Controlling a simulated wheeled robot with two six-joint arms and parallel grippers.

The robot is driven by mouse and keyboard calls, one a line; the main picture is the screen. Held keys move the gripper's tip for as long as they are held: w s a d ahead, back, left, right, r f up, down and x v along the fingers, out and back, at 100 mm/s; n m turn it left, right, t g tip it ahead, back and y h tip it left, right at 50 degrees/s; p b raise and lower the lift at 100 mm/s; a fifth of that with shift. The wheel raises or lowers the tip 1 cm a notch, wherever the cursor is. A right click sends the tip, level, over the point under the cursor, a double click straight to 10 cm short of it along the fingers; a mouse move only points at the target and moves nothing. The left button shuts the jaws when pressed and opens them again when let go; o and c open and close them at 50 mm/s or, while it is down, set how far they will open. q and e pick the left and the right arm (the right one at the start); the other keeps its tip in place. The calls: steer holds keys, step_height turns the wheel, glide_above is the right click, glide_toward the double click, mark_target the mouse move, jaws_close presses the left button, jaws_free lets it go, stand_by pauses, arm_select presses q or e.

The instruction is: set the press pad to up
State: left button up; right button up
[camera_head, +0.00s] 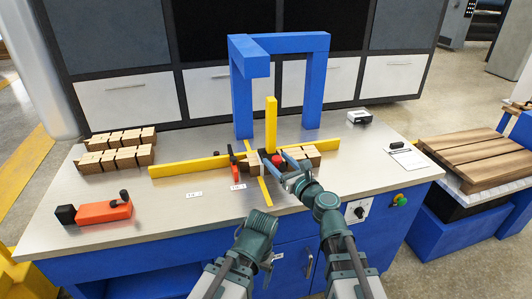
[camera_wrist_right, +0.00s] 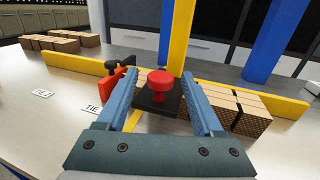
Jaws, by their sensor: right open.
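A red round knob (camera_head: 278,160) stands on a black square plate (camera_wrist_right: 155,103), which I take to be the press pad. The knob also shows in the right wrist view (camera_wrist_right: 160,85), in front of a yellow upright bar (camera_head: 271,125) under the blue frame (camera_head: 278,44). My right gripper (camera_head: 283,169) is open, its two blue fingers on either side of the knob, with gaps visible between. I cannot tell the pad's exact height. My left arm is folded low at the front; its gripper does not show.
Wooden blocks (camera_wrist_right: 240,104) lie right of the knob by a long yellow fence (camera_head: 190,168). A red clamp (camera_head: 232,163) stands left of it. More wooden blocks (camera_head: 125,160) and an orange-red device (camera_head: 103,212) are at left.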

mark_target(272, 155)
steer(key=x, duration=0.4)
jaws_close()
stand_by(1.4)
